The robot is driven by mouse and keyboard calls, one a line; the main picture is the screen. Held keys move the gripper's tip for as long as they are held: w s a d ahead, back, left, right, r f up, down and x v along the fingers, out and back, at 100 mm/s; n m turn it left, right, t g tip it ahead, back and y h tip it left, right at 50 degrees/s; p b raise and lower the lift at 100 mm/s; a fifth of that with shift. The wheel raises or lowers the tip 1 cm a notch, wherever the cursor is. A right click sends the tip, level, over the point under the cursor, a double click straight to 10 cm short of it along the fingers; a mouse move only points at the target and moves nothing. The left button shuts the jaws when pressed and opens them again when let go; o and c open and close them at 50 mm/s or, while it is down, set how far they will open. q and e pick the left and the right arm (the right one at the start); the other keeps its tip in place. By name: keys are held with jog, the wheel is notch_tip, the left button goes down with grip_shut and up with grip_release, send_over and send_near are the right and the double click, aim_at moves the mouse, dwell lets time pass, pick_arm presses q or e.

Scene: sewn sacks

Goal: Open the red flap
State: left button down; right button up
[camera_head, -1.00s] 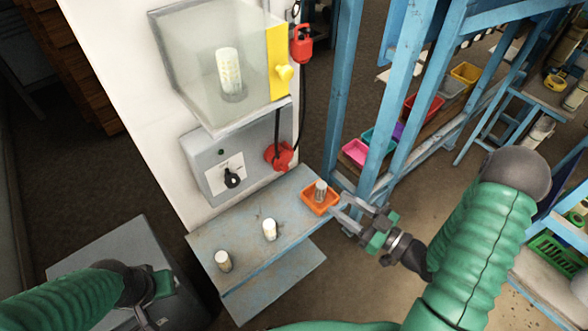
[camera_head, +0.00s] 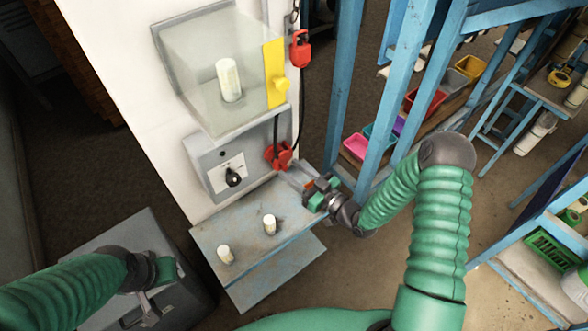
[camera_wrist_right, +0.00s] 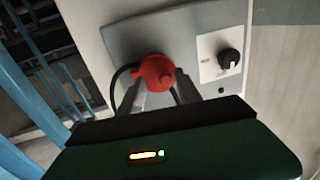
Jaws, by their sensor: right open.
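The red flap (camera_head: 276,155) is on the right end of the grey control box on the white wall panel. In the right wrist view the flap (camera_wrist_right: 156,72) shows as a rounded red cover with a small knob. My right gripper (camera_head: 291,172) is open, just in front of and below it. In the right wrist view its fingertips (camera_wrist_right: 160,90) lie either side of the flap's lower part; I cannot tell whether they touch it. My left gripper (camera_head: 143,308) is low on the left, in front of a grey case, far from the flap; its jaws are unclear.
The control box (camera_head: 213,168) has a black rotary knob (camera_head: 233,177). A clear box (camera_head: 215,70) with a yellow edge is above, and a red padlock (camera_head: 300,50) hangs beside it. The shelf (camera_head: 240,237) below bears two pale cylinders. Blue framework (camera_head: 388,120) is close on the right.

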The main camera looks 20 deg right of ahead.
jog(key=shift+w+f, duration=0.1)
jog(key=shift+a, duration=0.35)
jog(key=shift+c, duration=1)
jog(key=shift+s+a+r, duration=0.2)
jog(key=shift+a+r, duration=0.05)
jog(key=shift+a, duration=0.15)
jog(key=c, duration=0.5)
grip_shut()
jog(key=shift+d+f, duration=0.1)
jog(key=shift+d, duration=0.3)
